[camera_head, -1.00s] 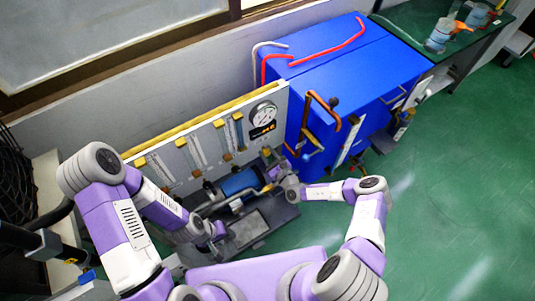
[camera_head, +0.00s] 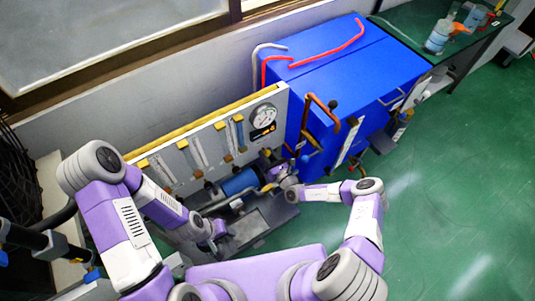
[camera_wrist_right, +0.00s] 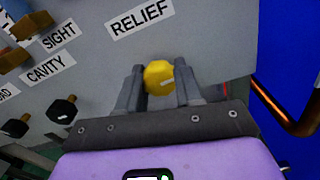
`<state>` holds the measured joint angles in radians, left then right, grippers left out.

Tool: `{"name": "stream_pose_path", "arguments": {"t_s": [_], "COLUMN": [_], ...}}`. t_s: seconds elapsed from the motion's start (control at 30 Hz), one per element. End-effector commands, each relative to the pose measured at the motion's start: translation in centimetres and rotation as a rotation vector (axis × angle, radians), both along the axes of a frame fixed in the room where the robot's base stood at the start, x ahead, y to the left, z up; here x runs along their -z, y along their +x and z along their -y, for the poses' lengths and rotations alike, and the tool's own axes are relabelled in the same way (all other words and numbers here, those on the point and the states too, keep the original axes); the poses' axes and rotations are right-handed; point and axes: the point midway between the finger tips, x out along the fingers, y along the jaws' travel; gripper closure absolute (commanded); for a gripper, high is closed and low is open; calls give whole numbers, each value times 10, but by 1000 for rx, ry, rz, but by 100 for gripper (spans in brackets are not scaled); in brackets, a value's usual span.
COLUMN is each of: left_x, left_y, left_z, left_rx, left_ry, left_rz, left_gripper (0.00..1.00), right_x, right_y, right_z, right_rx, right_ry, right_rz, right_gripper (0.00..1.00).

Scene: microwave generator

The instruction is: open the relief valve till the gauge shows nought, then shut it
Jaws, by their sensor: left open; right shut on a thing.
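The yellow relief valve knob (camera_wrist_right: 158,77) sits on the grey panel under the RELIEF label (camera_wrist_right: 140,17) in the right wrist view. It has a pale mark on its face. My right gripper (camera_wrist_right: 160,88) is shut on this knob, one finger on each side. The gripper also shows at the lower right of the panel in the head view (camera_head: 276,172). The round white gauge (camera_head: 263,115) is on the panel's upper right; its needle is too small to read. My left gripper (camera_head: 217,240) is open, low in front of the panel, away from the valve.
A large blue cabinet (camera_head: 345,80) with copper pipes (camera_head: 321,112) stands right of the panel. A blue cylinder (camera_head: 239,183) lies below the panel. Green floor at the right is clear.

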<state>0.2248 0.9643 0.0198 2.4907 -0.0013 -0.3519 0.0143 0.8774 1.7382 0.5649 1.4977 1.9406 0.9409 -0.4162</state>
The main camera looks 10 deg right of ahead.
Motion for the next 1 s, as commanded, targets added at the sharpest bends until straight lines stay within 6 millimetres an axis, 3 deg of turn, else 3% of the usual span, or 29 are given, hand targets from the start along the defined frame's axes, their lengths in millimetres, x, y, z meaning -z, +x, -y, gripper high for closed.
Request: {"name": "stream_pose_path", "arguments": {"t_s": [0.3, 0.77, 0.8, 0.93, 1.0], "left_x": [-2, -2, -2, -2, -2], "left_y": [0, 0, 0, 0, 0], "left_z": [0, 0, 0, 0, 0], "left_rx": [0, 0, 0, 0, 0], "left_ry": [0, 0, 0, 0, 0], "left_rz": [0, 0, 0, 0, 0], "left_gripper": [57, 57, 57, 57, 57], "right_x": [1, 1, 1, 1, 1], "right_y": [0, -1, -1, 0, 0], "right_z": [0, 0, 0, 0, 0], "right_rx": [1, 1, 1, 1, 1], "right_ry": [102, 117, 117, 116, 116], "right_rz": [-44, -50, -50, -50, -49], "right_gripper": [95, 95, 62, 42, 39]}}
